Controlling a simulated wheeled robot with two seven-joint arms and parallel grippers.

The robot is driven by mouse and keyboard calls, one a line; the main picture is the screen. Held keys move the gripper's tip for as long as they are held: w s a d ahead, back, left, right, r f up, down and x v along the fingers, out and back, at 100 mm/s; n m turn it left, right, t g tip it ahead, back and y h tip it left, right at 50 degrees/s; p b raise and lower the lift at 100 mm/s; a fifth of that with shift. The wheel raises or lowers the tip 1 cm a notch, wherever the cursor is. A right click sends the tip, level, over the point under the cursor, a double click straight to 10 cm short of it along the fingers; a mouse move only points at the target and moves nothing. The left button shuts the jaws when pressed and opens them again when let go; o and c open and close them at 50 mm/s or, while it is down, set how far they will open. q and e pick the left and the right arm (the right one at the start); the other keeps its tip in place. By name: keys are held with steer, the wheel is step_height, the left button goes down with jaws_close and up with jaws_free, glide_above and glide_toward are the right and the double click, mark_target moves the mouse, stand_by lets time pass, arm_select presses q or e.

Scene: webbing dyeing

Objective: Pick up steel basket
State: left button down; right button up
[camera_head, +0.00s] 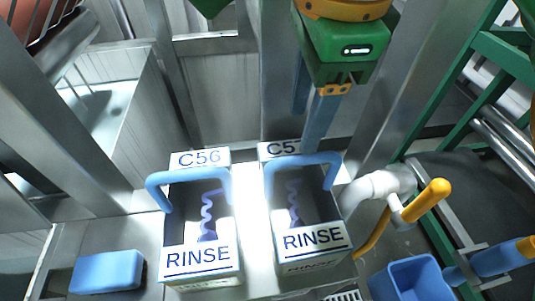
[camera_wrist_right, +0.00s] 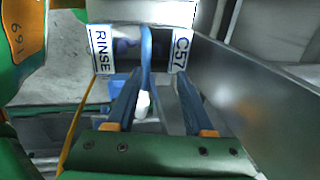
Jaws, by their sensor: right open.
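Two steel boxes with blue arched handles stand side by side in the head view, each with a blue wavy strip inside. The left one (camera_head: 200,280) reads C56 and RINSE. The right one (camera_head: 317,240) reads RINSE and C5, the last digit covered by my finger; in the right wrist view this box (camera_wrist_right: 102,50) reads C57. My right gripper (camera_head: 307,130) is open at the back of the C57 box. In the wrist view its blue fingers (camera_wrist_right: 158,80) point at the box, with the blue handle (camera_wrist_right: 146,50) seen between the tips; contact cannot be told. My left gripper is out of view.
A white pipe (camera_head: 375,188) with a yellow lever (camera_head: 427,200) stands right of the C57 box. A blue bin (camera_head: 410,280) is at lower right, a blue block (camera_head: 106,272) at lower left. Green framing (camera_head: 440,90) rises on the right. A steel post (camera_head: 385,90) stands beside my right gripper.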

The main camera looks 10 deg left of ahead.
mark_target(308, 156)
steer(key=f, duration=0.2)
steer(key=d+f, duration=0.1)
steer(key=f, duration=0.1)
steer(key=s+f, duration=0.1)
steer(key=f, duration=0.1)
steer(key=shift+d+f+b, duration=0.25)
steer(key=shift+f+b, duration=0.1)
steer(key=shift+b, duration=0.05)
steer(key=shift+w+a+f, duration=0.1)
steer(key=shift+w+a, duration=0.25)
steer(key=shift+a, duration=0.05)
steer(key=c, duration=0.3)
steer(key=shift+s+d, duration=0.25)
jaws_close()
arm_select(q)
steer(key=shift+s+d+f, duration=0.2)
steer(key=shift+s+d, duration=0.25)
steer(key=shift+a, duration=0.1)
arm_select(e)
steer(key=shift+w+a, duration=0.1)
